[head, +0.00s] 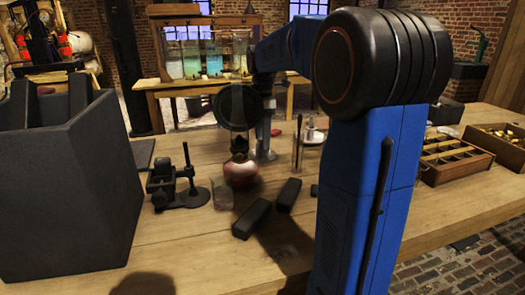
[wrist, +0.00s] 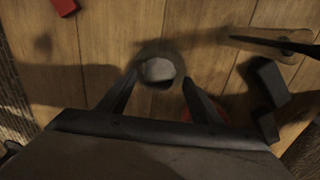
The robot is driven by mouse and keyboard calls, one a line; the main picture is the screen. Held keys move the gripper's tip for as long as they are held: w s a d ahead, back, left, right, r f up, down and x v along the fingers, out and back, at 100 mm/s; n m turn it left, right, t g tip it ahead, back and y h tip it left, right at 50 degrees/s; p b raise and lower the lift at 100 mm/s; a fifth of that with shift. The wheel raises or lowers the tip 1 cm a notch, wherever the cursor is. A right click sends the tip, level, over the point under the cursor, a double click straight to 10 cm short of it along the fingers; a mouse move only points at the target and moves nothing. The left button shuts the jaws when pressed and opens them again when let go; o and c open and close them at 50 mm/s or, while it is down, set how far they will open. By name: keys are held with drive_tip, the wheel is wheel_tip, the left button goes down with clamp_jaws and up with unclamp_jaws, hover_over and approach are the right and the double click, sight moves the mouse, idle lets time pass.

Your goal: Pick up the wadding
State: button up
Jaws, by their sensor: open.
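A pale, rounded lump that looks like the wadding (wrist: 158,70) lies inside a dark round rim in the wrist view. I cannot tell whether the rim is a vessel or a shadow. My gripper (wrist: 160,78) is open, with one fingertip on each side of the lump. The picture does not show whether the fingers touch it. In the head view my gripper (head: 240,150) points down over the table, above a blurred reddish round vessel (head: 241,174). I cannot make out the wadding clearly in the head view.
Dark blocks (head: 252,218) lie on the wooden table (head: 150,250), near a small black stand (head: 190,185) and a clear grey piece (head: 223,195). A large dark box (head: 70,200) stands at left. A compartmented wooden tray (head: 455,160) is at right. The front table area is free.

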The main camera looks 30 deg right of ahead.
drive_tip(key=shift+f, duration=1.45)
drive_tip(key=c, duration=1.2)
wheel_tip(320, 180, up, 18)
drive_tip(key=shift+r, duration=0.1)
